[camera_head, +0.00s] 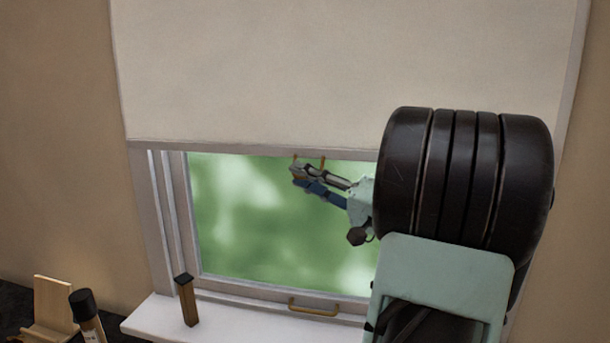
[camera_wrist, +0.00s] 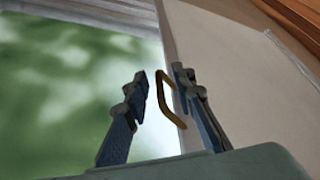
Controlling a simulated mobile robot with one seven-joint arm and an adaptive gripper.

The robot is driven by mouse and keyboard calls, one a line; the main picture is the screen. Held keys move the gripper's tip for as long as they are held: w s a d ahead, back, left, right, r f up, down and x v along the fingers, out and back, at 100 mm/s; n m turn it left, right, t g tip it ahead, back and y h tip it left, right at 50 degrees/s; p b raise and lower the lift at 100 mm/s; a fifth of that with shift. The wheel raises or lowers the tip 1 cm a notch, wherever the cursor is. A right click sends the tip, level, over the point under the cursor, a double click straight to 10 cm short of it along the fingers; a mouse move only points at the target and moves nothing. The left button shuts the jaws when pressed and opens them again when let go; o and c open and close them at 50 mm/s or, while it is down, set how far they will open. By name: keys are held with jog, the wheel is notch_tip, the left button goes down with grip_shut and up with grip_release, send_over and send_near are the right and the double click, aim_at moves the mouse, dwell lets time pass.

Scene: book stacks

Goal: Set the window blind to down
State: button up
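The beige window blind (camera_head: 340,65) hangs over the upper part of the window, its bottom bar (camera_head: 250,147) lying above the bare glass. A small brass pull handle (camera_head: 323,161) is on that bar, partly hidden behind my fingers in the head view. My gripper (camera_head: 297,175) is at the handle, reaching in from the right. In the wrist view, the handle (camera_wrist: 162,100) lies between the two fingertips (camera_wrist: 160,78), with a visible gap on the left finger's side. The fingers are apart; I cannot tell whether the right one touches the handle.
A second brass handle (camera_head: 313,307) is on the lower window frame. A small brown post with a dark top (camera_head: 187,302) stands on the white sill (camera_head: 155,318). A dark-capped bottle (camera_head: 87,316) and a wooden stand (camera_head: 52,305) are at lower left. The glass below the blind is clear.

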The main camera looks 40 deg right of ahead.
grip_shut()
jog(key=shift+f, duration=0.1)
dwell(0.4)
